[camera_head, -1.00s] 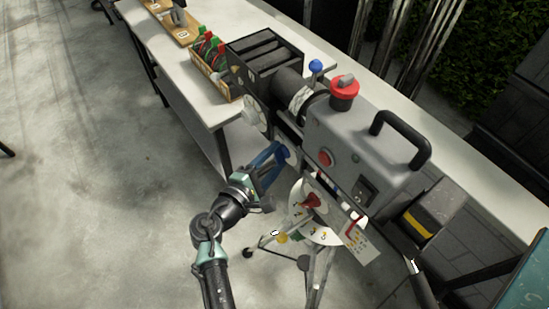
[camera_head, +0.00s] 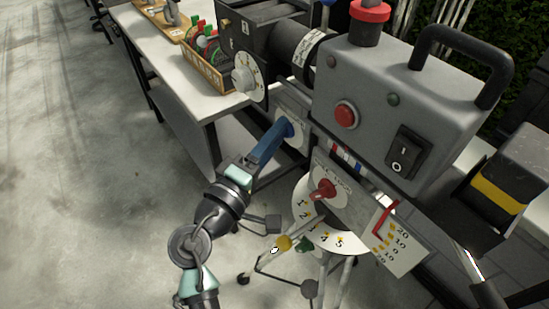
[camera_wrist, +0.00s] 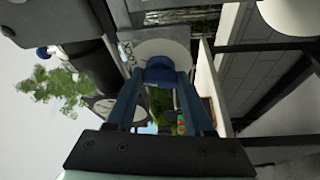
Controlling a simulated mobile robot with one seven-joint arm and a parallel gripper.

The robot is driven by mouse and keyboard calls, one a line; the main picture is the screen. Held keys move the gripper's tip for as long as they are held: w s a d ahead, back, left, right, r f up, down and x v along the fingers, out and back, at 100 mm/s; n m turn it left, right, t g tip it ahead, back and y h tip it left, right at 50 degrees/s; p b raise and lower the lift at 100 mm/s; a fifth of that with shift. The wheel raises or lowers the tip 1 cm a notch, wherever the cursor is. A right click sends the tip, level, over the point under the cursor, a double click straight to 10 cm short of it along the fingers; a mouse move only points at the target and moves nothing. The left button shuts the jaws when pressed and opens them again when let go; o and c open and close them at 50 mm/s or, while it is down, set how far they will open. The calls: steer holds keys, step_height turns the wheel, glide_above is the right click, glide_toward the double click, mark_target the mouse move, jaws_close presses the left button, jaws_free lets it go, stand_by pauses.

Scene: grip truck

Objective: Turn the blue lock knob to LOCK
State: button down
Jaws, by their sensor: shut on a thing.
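The blue lock knob (camera_wrist: 162,70) sits on a pale round dial plate (camera_wrist: 168,50) in the wrist view. My gripper (camera_wrist: 160,82) has its two blue fingers closed on either side of the knob, touching it. In the head view my gripper (camera_head: 282,132) reaches up from lower left to the knob on the side of the grey camera body. There the fingers cover most of the knob, and the pale plate (camera_head: 295,137) shows around the fingertips.
A red knob (camera_head: 325,190) on a numbered white dial stands right of my gripper. A yellow knob (camera_head: 283,242) is below. A white dial (camera_head: 247,80) is on the left of the camera body. A worktable (camera_head: 160,60) stands behind left. Open floor lies left.

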steer(key=m+b, duration=0.1)
steer(key=b, duration=0.2)
steer(key=m+h+b, duration=0.1)
steer(key=m+b, duration=0.1)
steer(key=b, duration=0.2)
steer(key=shift+f+m+t, duration=0.3)
steer(key=shift+r+m+h+b, duration=0.2)
steer(key=shift+m+h+b, duration=0.1)
steer(key=shift+b, duration=0.2)
steer(key=c, duration=0.6)
jaws_free()
steer(key=shift+o, duration=0.2)
steer(key=shift+a, duration=0.1)
steer(key=b+v, duration=0.1)
steer(key=v, duration=1.2)
